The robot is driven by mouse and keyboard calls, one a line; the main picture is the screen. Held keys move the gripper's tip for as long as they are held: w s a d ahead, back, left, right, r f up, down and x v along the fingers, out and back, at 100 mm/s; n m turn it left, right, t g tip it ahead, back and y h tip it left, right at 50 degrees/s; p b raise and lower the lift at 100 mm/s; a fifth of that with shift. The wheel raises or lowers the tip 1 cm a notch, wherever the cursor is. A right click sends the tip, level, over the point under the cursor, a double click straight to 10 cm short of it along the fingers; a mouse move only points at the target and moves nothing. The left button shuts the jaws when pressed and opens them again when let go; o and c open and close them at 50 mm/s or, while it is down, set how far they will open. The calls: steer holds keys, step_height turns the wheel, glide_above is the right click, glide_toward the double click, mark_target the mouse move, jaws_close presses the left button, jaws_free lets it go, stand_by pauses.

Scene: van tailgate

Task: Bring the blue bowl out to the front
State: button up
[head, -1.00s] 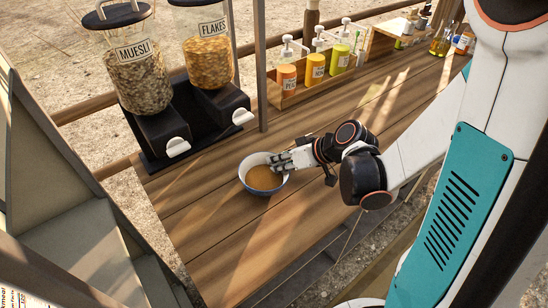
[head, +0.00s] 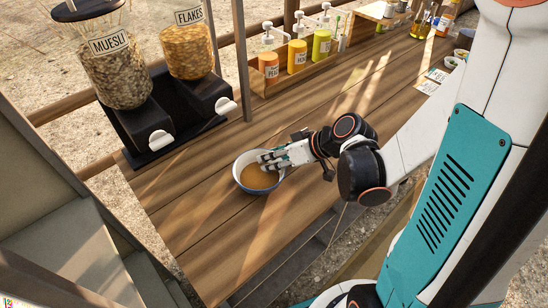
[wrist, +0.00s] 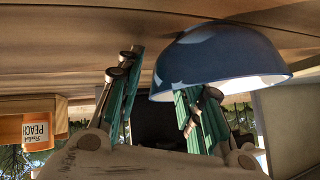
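The blue bowl (head: 239,180) stands upright on the wooden counter with brown contents in it. In the upside-down wrist view its blue outer wall (wrist: 215,58) and pale rim fill the upper right. My gripper (head: 271,160) is at the bowl's right side, low over the rim. In the wrist view, one finger of my gripper (wrist: 160,95) reaches into the bowl, its tip hidden by the wall. The other finger is outside, left of the bowl. The fingers are spread, with a gap between the outer finger and the wall.
Muesli (head: 115,80) and flakes (head: 188,52) dispensers stand behind the bowl on the left. A wooden box (head: 290,78) of pump bottles is at the back. The wooden counter (head: 215,245) is clear in front of the bowl, up to its edge.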

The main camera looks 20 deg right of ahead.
steer(key=shift+v, duration=3.8)
steer(key=shift+s, duration=0.1)
